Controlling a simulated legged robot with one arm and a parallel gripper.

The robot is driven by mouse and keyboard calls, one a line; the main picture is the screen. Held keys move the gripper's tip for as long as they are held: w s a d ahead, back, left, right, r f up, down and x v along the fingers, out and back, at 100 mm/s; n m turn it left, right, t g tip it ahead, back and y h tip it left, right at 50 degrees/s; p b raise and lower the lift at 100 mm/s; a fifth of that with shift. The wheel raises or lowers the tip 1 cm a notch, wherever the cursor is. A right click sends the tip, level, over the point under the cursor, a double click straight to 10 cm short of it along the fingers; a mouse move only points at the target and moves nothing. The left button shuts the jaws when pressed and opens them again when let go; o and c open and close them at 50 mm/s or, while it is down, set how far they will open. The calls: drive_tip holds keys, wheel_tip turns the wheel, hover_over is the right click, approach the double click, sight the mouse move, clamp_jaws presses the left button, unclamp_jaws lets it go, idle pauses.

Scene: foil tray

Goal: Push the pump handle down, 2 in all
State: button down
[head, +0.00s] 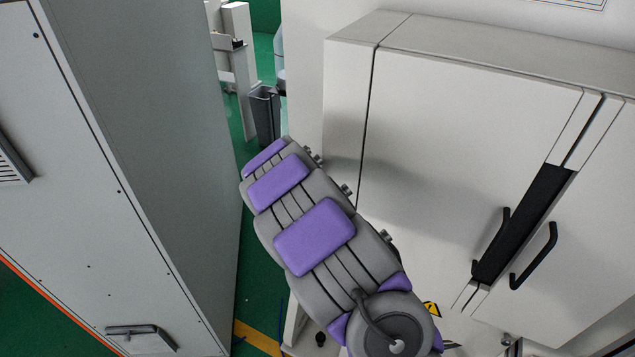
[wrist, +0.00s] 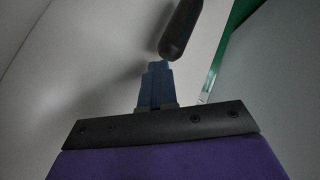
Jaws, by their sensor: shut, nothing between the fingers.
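In the wrist view my gripper (wrist: 157,70) shows as blue fingers, shut and empty, pointing away from the black plate and purple pad of my wrist. A dark bar with a rounded end (wrist: 180,30) hangs just beyond the fingertips, a little to the right. It may be the pump handle, but I cannot tell for certain. I cannot tell whether the fingertips touch it. In the head view my purple and grey arm hides my gripper, and no pump handle can be clearly made out there.
A tall grey cabinet (head: 110,150) stands close on the left. A pale cabinet (head: 450,130) with black handles (head: 535,255) stands on the right. A dark grey bin-like box (head: 264,115) and a white frame (head: 240,60) are in the gap beyond my arm, over green floor.

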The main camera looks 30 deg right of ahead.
drive_tip(key=shift+r+p, duration=1.1)
drive_tip(key=shift+r, duration=0.7)
wheel_tip(320, 180, up, 5)
drive_tip(key=p, duration=0.3)
drive_tip(key=shift+d+f, duration=0.1)
